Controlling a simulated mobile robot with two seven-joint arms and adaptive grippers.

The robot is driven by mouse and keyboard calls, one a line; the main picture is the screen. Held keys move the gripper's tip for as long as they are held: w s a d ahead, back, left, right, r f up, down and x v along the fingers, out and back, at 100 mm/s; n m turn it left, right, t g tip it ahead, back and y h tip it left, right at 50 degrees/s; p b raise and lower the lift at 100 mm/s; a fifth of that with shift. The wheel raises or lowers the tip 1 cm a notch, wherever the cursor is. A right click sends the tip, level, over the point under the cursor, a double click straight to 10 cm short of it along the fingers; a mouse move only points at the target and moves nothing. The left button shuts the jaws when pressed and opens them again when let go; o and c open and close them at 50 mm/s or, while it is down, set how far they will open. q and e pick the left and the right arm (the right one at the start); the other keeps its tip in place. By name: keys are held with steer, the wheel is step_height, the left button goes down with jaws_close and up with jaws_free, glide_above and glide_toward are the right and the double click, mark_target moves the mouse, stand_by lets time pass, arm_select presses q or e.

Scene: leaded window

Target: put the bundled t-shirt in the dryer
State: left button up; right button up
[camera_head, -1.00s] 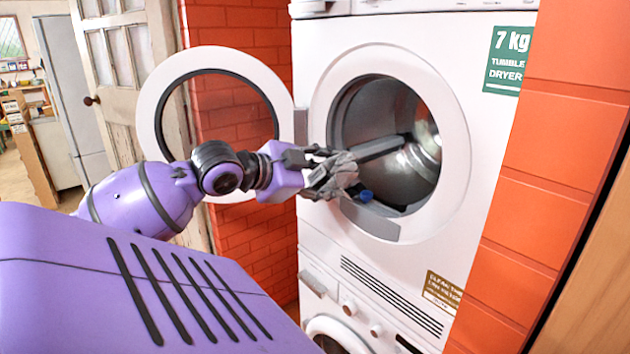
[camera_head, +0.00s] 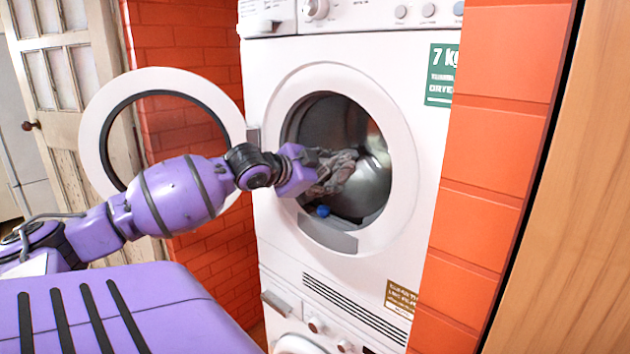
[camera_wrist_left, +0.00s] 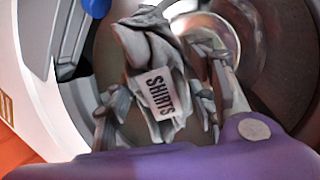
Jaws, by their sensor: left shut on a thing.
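The bundled t-shirt (camera_head: 336,172) is grey and crumpled. It is in my left gripper (camera_head: 322,170), at the open mouth of the dryer (camera_head: 276,210). The dryer's round door (camera_head: 92,125) stands swung open to the left. My right gripper is not in view.
A blue ball-like thing (camera_head: 322,211) sits at the lower lip of the drum opening; a blue thing also shows at the top of the left wrist view (camera_wrist_left: 97,7). An orange brick wall (camera_head: 490,200) flanks the dryer on the right. Another appliance (camera_head: 285,318) is below.

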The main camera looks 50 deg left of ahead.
arm_select(q)
steer(key=r+b+x, duration=0.1)
steer(key=b+x, duration=0.4)
steer(key=x, duration=1.2)
steer(key=shift+w+a+r, duration=0.15)
steer(key=shift+w+r, duration=0.2)
steer(key=shift+r, duration=0.05)
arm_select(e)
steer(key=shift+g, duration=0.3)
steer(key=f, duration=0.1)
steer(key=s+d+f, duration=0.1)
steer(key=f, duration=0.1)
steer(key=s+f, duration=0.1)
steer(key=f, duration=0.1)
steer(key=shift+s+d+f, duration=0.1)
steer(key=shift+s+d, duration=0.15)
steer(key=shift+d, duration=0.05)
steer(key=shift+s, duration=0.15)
arm_select(q)
steer(key=o, duration=1.3)
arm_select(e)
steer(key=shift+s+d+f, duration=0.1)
arm_select(q)
steer(key=shift+s, duration=0.15)
